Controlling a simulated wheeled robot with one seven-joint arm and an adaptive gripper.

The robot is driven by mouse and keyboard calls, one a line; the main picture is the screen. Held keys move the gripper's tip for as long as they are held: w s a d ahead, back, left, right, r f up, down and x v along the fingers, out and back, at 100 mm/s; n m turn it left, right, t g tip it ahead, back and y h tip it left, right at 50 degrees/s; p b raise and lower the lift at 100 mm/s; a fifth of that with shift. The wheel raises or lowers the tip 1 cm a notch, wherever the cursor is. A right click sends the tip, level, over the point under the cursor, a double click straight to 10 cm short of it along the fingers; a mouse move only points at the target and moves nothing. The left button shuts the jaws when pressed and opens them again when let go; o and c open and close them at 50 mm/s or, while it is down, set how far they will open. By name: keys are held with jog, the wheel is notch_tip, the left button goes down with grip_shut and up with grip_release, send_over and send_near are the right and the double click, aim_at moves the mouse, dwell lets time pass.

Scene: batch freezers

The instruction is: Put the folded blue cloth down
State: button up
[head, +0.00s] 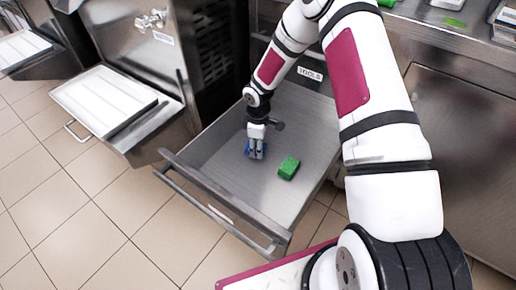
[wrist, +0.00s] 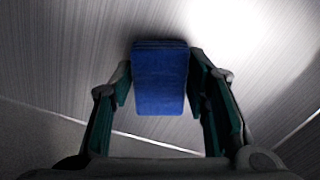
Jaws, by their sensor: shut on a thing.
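The folded blue cloth (wrist: 160,82) is between the two fingers of my gripper (wrist: 160,95) in the wrist view, and the fingers are shut on it. In the head view my gripper (head: 256,150) points down inside the open drawer (head: 222,180), low over its metal floor. A little of the blue cloth (head: 249,151) shows there beside the fingertips, the rest hidden by the gripper. I cannot tell whether the cloth touches the drawer floor.
A green block (head: 288,168) lies on the drawer floor just right of my gripper. The drawer's front wall and handle (head: 218,213) stand toward the lower left. Bare drawer floor lies around both. A white-topped tray (head: 104,100) is at the left.

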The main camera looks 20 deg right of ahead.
jog(key=shift+f, duration=0.25)
jog(key=o, duration=1.1)
jog(key=s+d+r+m+h+p, duration=0.1)
jog(key=s+r+p, duration=0.15)
jog(key=r, duration=1.05)
jog(key=s+d+r+m+h+p, duration=0.1)
jog(key=s+r+p, duration=0.15)
jog(key=r, duration=1.05)
jog(key=s+d+r+m+b, duration=0.1)
jog(key=s+r+m, duration=0.3)
jog(key=s+r, duration=0.75)
jog(key=s+a+r+m, duration=0.1)
jog(key=s+r+m, duration=0.1)
jog(key=s, duration=0.6)
jog(key=s+a+r+m+y, duration=0.1)
jog(key=s+r, duration=0.1)
jog(key=s, duration=0.6)
jog(key=s+a+r+m+y, duration=0.1)
jog(key=s+a+r+m, duration=0.1)
jog(key=s, duration=0.6)
jog(key=shift+s+r+m, duration=0.25)
jog(key=shift+r+m, duration=0.05)
